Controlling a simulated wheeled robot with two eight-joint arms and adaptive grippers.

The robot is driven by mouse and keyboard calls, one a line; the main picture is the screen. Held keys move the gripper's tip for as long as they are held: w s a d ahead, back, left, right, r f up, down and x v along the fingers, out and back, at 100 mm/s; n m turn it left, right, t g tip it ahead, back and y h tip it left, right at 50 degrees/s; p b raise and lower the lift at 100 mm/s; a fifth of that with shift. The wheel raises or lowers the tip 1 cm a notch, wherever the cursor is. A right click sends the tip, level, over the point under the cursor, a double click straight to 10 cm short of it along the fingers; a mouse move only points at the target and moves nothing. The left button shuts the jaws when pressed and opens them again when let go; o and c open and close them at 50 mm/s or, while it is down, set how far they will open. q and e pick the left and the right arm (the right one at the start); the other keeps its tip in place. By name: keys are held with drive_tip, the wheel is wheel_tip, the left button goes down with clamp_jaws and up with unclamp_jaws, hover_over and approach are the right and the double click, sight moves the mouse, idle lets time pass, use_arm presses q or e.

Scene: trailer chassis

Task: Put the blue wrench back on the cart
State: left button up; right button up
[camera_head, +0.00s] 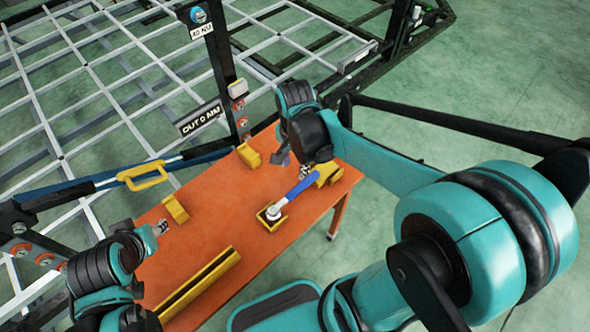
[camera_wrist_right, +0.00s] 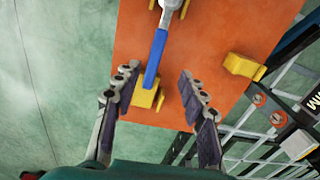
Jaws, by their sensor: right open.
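The blue wrench (camera_head: 303,187) lies on the orange cart (camera_head: 205,245). Its silver head sits in a small yellow holder (camera_head: 270,219), and its blue handle reaches toward a second yellow holder (camera_head: 329,174). My right gripper (camera_head: 294,164) is open and empty above the handle end. In the right wrist view the handle (camera_wrist_right: 156,57) points in between the parted fingers (camera_wrist_right: 157,80), apart from both. My left gripper (camera_head: 161,228) is over the cart's left side; its finger opening is too small to tell.
A long yellow channel (camera_head: 200,285) lies along the cart's near edge. Yellow blocks (camera_head: 176,208) stand on the left and far sides. A dark post (camera_head: 222,60) and the white frame grid (camera_head: 95,80) rise behind the cart. Bare orange surface lies in the middle.

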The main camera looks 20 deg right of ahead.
drive_tip(key=s+a+r+n+t, duration=0.2)
drive_tip(key=s+r+n+t, duration=0.3)
drive_tip(key=n, duration=0.8)
drive_tip(key=shift+s+r+t, duration=0.3)
drive_tip(key=shift+s+t, duration=0.2)
drive_tip(key=shift+t, duration=0.4)
